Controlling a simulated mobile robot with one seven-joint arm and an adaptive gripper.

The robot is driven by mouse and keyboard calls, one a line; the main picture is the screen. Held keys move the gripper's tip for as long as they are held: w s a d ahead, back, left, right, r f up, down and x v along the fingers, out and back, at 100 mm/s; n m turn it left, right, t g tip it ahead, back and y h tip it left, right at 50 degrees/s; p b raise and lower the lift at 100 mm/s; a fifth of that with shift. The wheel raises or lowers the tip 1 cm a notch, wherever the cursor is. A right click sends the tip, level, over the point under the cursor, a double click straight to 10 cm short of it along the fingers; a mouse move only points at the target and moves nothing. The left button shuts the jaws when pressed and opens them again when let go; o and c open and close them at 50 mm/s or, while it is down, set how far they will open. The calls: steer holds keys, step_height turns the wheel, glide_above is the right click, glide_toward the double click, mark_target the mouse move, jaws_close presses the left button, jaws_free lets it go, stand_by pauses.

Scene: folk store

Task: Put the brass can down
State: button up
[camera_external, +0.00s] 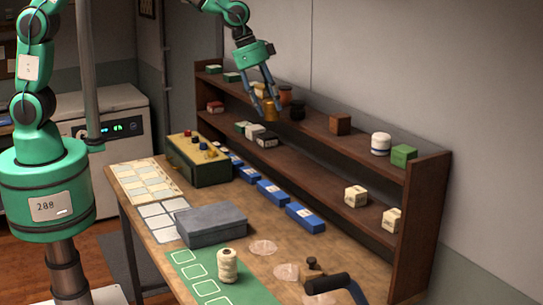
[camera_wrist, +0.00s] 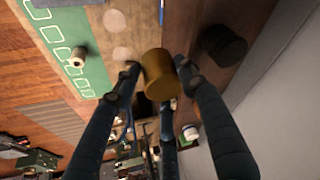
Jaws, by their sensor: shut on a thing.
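The brass can (camera_external: 270,109) is held between the fingers of my gripper (camera_external: 268,99), near the front of the upper board of the brown wooden shelf (camera_external: 427,215). In the wrist view the can (camera_wrist: 159,76) sits between the fingertips of my gripper (camera_wrist: 157,70), which are shut on it. Part of the can is hidden by the fingers. I cannot tell whether its base touches the shelf. A dark jar (camera_external: 297,110) stands just to its right, and a dark round thing shows beside it in the wrist view (camera_wrist: 225,45).
The upper board also holds a brown box (camera_external: 340,124), a white jar (camera_external: 380,143) and a green box (camera_external: 403,155). The workbench below carries a grey box (camera_external: 211,224), blue boxes (camera_external: 305,217) and a twine spool (camera_external: 227,265). Bare shelf lies between the brown box and white jar.

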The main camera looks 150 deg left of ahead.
steer(key=w+d+f+m+b, duration=0.1)
steer(key=w+f+b, duration=0.1)
steer(key=f+b, duration=0.4)
steer(key=w+d+f+m+h+b, duration=0.1)
steer(key=f+b, duration=0.5)
steer(key=f, duration=0.7)
steer(key=w+d+f+m+t+h+b, duration=0.1)
steer(key=w+d+f+m+b, duration=0.1)
steer(key=w+f+b, duration=0.3)
step_height(320, 180, down, 4)
steer(key=shift+f+m+b, duration=0.25)
steer(key=shift+m+b, duration=0.25)
steer(key=shift+b, duration=0.15)
steer(key=shift+f, duration=0.1)
steer(key=shift+f+b, duration=0.5)
steer(key=shift+f, duration=1.9)
steer(key=shift+f+b, duration=0.6)
steer(key=shift+f, duration=1.9)
steer(key=shift+f, duration=0.15)
